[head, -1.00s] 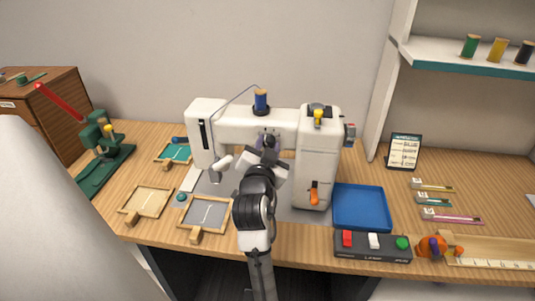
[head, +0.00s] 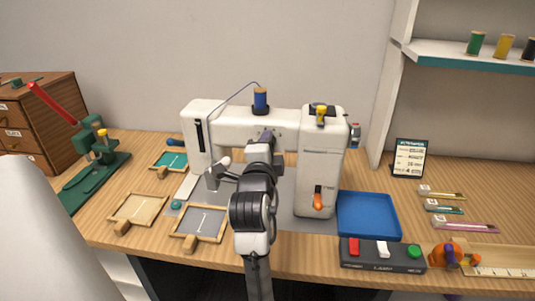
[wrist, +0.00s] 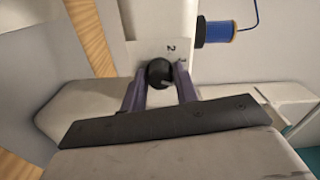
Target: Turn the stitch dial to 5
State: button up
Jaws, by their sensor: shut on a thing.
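The stitch dial (wrist: 160,74) is a round black knob on the white front of the sewing machine (head: 321,160). In the wrist view it sits between the two purple fingers of my gripper (wrist: 160,92), which is shut on it. A printed "2" and part of another mark show just above the dial; its other numbers are hidden or too small to read. In the head view my arm covers the dial, and my gripper (head: 262,145) reaches the machine's horizontal arm.
A blue spool (head: 261,99) stands on top of the machine. A blue tray (head: 368,214) and a control box with red, white and green buttons (head: 383,254) are at the right. Framed hoops (head: 200,222) lie at the left. A small card (head: 409,157) stands at the back right.

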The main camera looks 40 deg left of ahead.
jog(key=shift+m+b, duration=2.35)
jog(key=shift+m, duration=1.45)
jog(key=o, duration=1)
jog(key=shift+c, duration=0.2)
jog(key=shift+s, duration=0.1)
